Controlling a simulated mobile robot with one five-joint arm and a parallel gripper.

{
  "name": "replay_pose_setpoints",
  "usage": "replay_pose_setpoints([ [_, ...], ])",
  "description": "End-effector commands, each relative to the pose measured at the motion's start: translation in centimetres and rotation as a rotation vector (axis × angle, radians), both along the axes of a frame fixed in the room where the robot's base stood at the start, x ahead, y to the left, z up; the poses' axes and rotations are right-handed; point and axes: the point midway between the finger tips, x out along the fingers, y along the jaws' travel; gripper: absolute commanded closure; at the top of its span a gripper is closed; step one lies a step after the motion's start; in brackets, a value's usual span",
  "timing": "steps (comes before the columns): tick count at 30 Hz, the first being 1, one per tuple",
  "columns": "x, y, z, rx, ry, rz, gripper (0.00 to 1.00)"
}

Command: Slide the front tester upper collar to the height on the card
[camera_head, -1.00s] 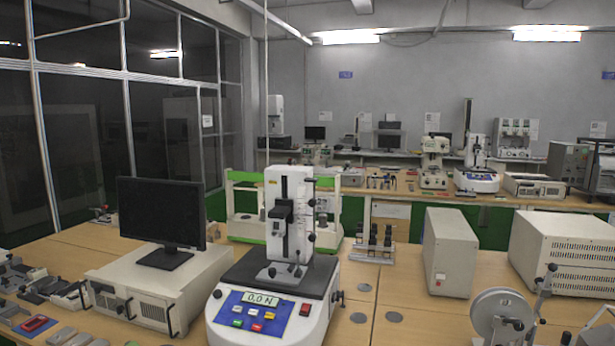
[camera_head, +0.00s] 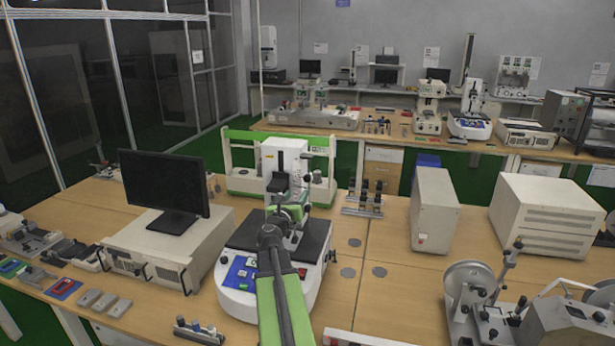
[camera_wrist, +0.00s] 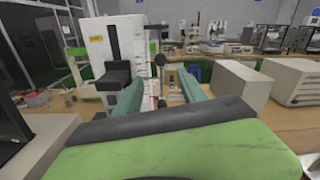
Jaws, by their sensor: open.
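The front tester (camera_head: 272,157) has a white column on a white base with a blue button panel (camera_head: 239,272). In the wrist view its column (camera_wrist: 97,52) carries a black block (camera_wrist: 112,73) and a marked strip. A thin rod with dark collars and knobs stands along its right side. An upper dark knob (camera_wrist: 160,59) shows between my fingers' lines of sight; contact is not visible. My gripper (camera_wrist: 160,77) is open, with green fingers either side of the rod. In the head view my arm hides the lower column. No readable height card shows.
A monitor (camera_head: 163,182) on a white case stands left of the tester. A green-framed unit (camera_head: 240,181) is close behind it. A small rack (camera_head: 364,199) and beige boxes (camera_head: 434,209) stand to the right. A reel device (camera_head: 470,290) is at the front right.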

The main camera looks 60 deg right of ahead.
Motion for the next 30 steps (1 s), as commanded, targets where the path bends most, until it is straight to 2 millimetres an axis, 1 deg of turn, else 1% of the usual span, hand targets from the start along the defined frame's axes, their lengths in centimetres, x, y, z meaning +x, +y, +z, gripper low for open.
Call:
replay_pose_setpoints([
  [1,0.8,-1.6,0.0,0.0,0.001,0.0,0.51],
  [9,2.9,-8.2,0.0,0.0,0.001,0.001,0.51],
  [12,3.6,-10.3,0.0,-0.001,0.002,0.003,0.51],
  [15,4.1,-12.0,0.0,-0.001,0.002,0.003,0.51],
  [18,4.4,-13.1,0.0,-0.001,0.002,0.004,0.51],
  [21,4.6,-13.6,0.0,-0.001,0.002,0.005,0.51],
  [29,4.6,-13.6,0.0,-0.001,0.002,0.005,0.51],
  [30,4.6,-13.6,0.0,-0.001,0.002,0.005,0.54],
])
